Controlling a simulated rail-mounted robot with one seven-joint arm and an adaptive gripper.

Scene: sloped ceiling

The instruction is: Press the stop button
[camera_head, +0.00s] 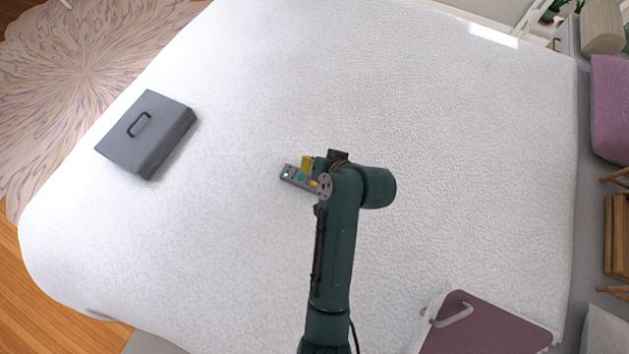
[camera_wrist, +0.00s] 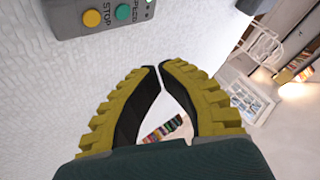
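A grey control box (camera_head: 289,171) shows near the middle of the white textured surface, partly hidden by my arm. In the wrist view the box (camera_wrist: 62,22) is at the top left, cut off by the frame edge. It has a yellow-orange button (camera_wrist: 92,18) beside the word STOP, and a green button (camera_wrist: 123,12) to its right with a partly readable label. My gripper (camera_wrist: 159,66) has yellow fingers with black pads, tips together with nothing between them. The tips are apart from the buttons in the wrist view. In the head view my gripper (camera_head: 307,163) is right beside the box.
A dark grey case with a handle (camera_head: 130,155) lies on the white surface (camera_head: 230,230) at the left. A purple-brown panel with a pale frame and handle (camera_head: 490,330) is at the lower right. The surface around the control box looks clear.

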